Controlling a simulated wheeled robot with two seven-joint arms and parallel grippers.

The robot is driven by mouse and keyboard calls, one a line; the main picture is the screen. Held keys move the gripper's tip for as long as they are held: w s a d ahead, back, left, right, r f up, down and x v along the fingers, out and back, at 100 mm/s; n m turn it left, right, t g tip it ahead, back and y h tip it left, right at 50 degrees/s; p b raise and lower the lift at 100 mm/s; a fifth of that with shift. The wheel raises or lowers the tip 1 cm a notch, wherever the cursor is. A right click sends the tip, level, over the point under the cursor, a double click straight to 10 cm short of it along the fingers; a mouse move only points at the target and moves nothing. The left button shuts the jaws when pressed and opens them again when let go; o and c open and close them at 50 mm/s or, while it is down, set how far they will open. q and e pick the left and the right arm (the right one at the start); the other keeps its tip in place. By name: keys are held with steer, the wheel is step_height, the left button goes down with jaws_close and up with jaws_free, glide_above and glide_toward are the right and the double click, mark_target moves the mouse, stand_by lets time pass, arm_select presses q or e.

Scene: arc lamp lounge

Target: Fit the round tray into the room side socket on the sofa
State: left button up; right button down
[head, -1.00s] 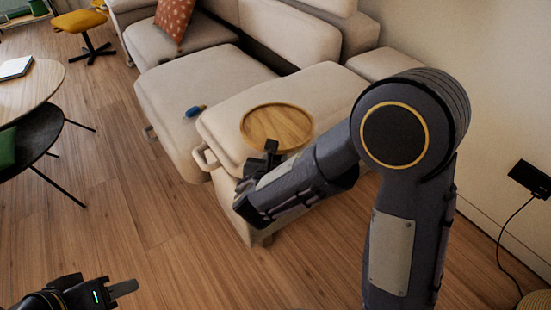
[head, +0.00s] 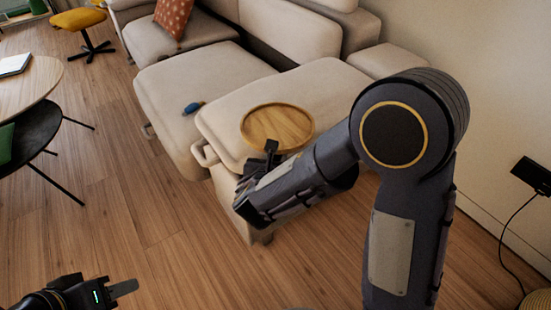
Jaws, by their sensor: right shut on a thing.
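The round wooden tray (head: 277,127) shows in the head view over the near end of the beige sofa (head: 225,126). It looks level; I cannot tell whether it touches the cushion. My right gripper (head: 271,151) is shut on the tray's near edge, and my forearm hides part of it. A small beige loop (head: 204,155) sticks out from the sofa's left side, left of the tray; I cannot tell whether it is the socket. My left gripper (head: 122,288) is low at the left, over the floor, far from the tray; its jaw opening is unclear.
A small blue object (head: 193,108) lies on the sofa seat. A yellow stool (head: 79,20) stands behind. The wooden floor (head: 130,215) in front of the sofa is clear.

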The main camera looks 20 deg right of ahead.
steer(key=shift+f+b, duration=2.15)
steer(key=shift+f, duration=0.2)
steer(key=c, duration=1.1)
jaws_free()
steer(key=shift+f, duration=0.1)
